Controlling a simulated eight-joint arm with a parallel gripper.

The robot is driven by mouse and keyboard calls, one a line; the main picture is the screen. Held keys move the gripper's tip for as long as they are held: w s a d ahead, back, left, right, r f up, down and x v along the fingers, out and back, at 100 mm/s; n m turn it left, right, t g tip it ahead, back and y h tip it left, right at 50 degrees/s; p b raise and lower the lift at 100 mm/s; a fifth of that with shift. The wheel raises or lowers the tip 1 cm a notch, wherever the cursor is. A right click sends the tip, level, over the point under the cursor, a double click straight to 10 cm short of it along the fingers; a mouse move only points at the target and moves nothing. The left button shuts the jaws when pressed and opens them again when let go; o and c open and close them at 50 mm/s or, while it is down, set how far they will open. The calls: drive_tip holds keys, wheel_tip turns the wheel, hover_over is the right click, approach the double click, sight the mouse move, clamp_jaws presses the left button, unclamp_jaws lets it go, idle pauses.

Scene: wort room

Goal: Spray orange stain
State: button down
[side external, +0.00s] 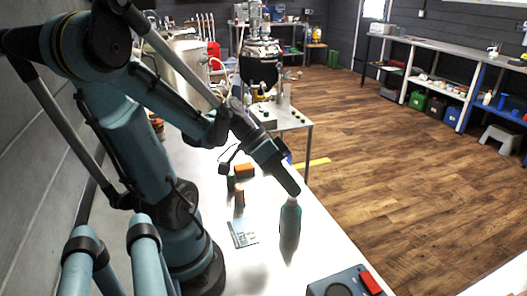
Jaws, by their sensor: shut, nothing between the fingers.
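My arm reaches out from the left over the white bench (240,270). My gripper (294,191) is its dark far end, pointing down and to the right; it is shut and holds nothing. A grey-green bottle (290,225) stands upright on the bench right below the gripper; I cannot tell whether they touch. No orange stain can be made out on the bench. A small orange block (244,170) and an upright brownish-orange item (239,197) are to the left of the bottle.
A printed card (243,233) lies left of the bottle. A grey-blue box with a red part (345,282) is at the bench's front right. A metal side table (290,118) with a dark vessel (260,65) stands behind. Bare bench lies in front of the card.

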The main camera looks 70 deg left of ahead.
drive_tip(key=shift+r, duration=3.3)
drive_tip(key=shift+w+d+f, duration=0.1)
drive_tip(key=shift+d+f, duration=0.15)
drive_tip(key=shift+f, duration=0.2)
drive_tip(key=d+f+y, duration=0.1)
drive_tip(key=w+f+g+y, duration=0.1)
drive_tip(key=f+y, duration=0.1)
drive_tip(key=shift+d+n, duration=0.4)
drive_tip(key=shift+w+d+r+t+y, duration=0.15)
drive_tip(key=shift+w+d+t+y, duration=0.35)
drive_tip(key=shift+w+d+y, duration=0.35)
drive_tip(key=shift+w+d+r+t+y, duration=0.1)
drive_tip(key=shift+w+d+t+y, duration=0.45)
drive_tip(key=shift+w+y, duration=0.45)
